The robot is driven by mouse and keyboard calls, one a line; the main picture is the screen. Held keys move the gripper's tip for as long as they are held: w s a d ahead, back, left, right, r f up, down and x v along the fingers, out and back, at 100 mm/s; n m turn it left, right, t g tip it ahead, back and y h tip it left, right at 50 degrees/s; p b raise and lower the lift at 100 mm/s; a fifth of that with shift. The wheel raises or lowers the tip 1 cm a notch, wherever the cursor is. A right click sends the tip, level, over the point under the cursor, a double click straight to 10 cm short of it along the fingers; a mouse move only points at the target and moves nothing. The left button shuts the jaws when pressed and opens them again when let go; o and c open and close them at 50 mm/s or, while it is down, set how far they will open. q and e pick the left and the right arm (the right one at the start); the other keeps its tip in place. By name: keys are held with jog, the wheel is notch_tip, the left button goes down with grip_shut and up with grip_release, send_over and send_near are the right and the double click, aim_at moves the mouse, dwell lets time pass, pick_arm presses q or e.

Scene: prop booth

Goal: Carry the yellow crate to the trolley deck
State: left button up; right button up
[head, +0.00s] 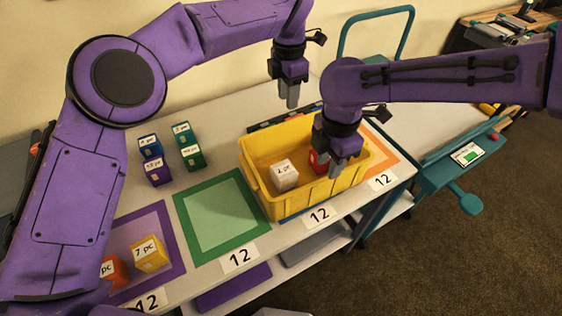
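The yellow crate (262,188) stands upright on the pale table (160,208), right of the green-framed square. It holds a white block (284,174) and a red block (318,163). My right gripper (340,172) points down inside the crate's right part, beside the red block and partly hiding it; whether its fingers hold anything is unclear. My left gripper (291,96) hangs above the table behind the crate, apart from it, with no object visible at its fingers; its finger gap is unclear. A teal trolley handle (375,14) rises behind my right arm, which hides part of the trolley.
Several green and blue blocks (190,156) stand left of the crate. Yellow (149,254) and orange blocks stand on the purple-framed square. An orange-framed square (385,148) lies right of the crate. A teal unit with a screen (466,155) stands at right, above open floor.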

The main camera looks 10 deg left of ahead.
aim_at(288, 125)
pick_arm(q)
jog(key=shift+d, duration=0.2)
pick_arm(e)
jog(key=shift+d, duration=0.2)
